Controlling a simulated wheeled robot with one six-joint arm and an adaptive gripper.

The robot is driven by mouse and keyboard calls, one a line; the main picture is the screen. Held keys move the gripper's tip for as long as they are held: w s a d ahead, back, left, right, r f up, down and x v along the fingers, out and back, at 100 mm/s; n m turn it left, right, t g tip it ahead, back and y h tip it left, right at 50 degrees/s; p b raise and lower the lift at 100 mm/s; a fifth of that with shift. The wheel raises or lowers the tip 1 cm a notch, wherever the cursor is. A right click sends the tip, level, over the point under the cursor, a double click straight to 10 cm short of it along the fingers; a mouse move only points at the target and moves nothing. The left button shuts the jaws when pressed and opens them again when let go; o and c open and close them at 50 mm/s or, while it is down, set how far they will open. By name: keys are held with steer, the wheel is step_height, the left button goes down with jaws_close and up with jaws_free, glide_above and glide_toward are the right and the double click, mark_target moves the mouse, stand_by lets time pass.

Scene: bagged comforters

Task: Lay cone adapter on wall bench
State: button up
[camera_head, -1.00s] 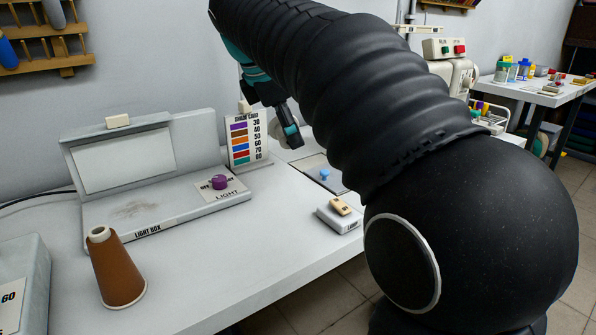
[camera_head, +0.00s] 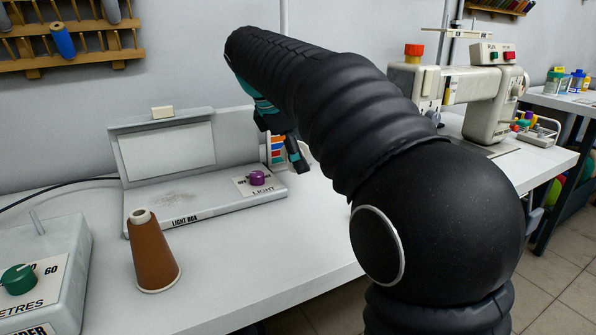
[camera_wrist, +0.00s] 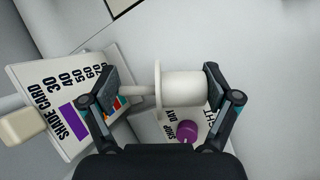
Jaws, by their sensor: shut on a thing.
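The cone adapter (camera_wrist: 183,90) is a white piece with a round body, a thin flange and a narrow stem. In the wrist view my gripper (camera_wrist: 157,89) is shut on it, one pad at the stem end and one at the body end. In the head view my gripper (camera_head: 296,152) hangs by the right end of the light box, and the adapter cannot be made out there. A white bench (camera_head: 250,270) runs along the wall, with its right part hidden behind my arm. Whether the adapter touches anything below cannot be told.
On the bench stand the light box (camera_head: 190,200) with a purple knob (camera_head: 257,178), a brown thread cone (camera_head: 155,255) and a box with a green knob (camera_head: 18,280). The shade card (camera_head: 276,150) is close behind my gripper. A sewing machine (camera_head: 480,95) stands right. Bench front is clear.

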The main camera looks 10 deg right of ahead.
mark_target(298, 184)
steer(key=shift+a+f+b, duration=0.1)
steer(key=shift+f+b, duration=0.5)
steer(key=shift+f, duration=1.5)
steer(key=o, duration=0.9)
steer(key=shift+f, duration=0.1)
